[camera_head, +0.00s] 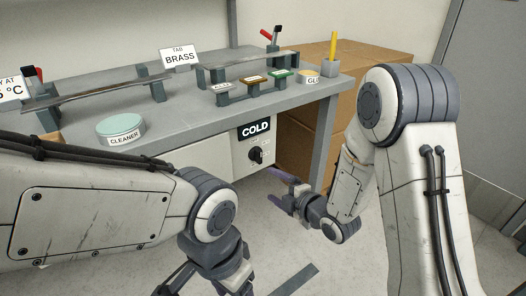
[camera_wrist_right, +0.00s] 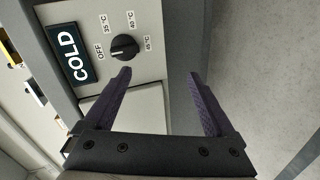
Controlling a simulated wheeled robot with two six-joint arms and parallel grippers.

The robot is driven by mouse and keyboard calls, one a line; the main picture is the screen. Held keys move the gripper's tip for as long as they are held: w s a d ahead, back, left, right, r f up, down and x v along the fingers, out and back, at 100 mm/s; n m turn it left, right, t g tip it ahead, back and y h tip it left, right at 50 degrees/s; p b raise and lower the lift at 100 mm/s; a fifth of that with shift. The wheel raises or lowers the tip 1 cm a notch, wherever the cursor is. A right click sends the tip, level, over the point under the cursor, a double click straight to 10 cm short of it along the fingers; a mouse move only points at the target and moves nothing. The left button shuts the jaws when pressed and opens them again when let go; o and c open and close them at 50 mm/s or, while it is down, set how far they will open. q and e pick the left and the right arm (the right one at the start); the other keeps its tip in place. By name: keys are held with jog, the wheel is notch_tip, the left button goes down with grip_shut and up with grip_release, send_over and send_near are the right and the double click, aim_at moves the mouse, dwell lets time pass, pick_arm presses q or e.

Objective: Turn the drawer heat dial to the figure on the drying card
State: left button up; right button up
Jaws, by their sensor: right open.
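The black heat dial (camera_head: 257,156) is on the drawer front (camera_head: 226,160), under a COLD sign (camera_head: 255,130). In the right wrist view the dial (camera_wrist_right: 124,47) has OFF, 35, 40 and 45 °C labels around it; its pale mark seems to face OFF. The drying card (camera_head: 10,88) is cut by the left edge; only "Y AT" and "5 °C" show, the first digit unclear. My right gripper (camera_wrist_right: 160,73) is open and empty, its purple fingers in front of and beside the dial, apparently apart from it. My left arm's wrist (camera_head: 235,262) runs off the bottom edge; its fingers cannot be made out.
The bench top (camera_head: 185,115) holds a CLEANER tub (camera_head: 120,128), a BRASS sign (camera_head: 180,57), two metal fixtures with red levers, a small rack (camera_head: 253,88) and a yellow stick in a holder (camera_head: 332,55). Cardboard boxes (camera_head: 375,58) stand behind. The floor before the drawer is open.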

aim_at(261, 158)
pick_arm(q)
jog(key=shift+r, duration=0.45)
pick_arm(e)
jog(key=w+a+r+t, duration=0.1)
jog(key=w, duration=0.2)
jog(key=w+a+r+n+y, duration=0.1)
jog(key=w, duration=0.1)
jog(key=w+a+r+n+t+y, duration=0.1)
jog(key=w, duration=0.2)
jog(key=shift+w+a+t, duration=0.3)
jog(key=c, duration=1.4)
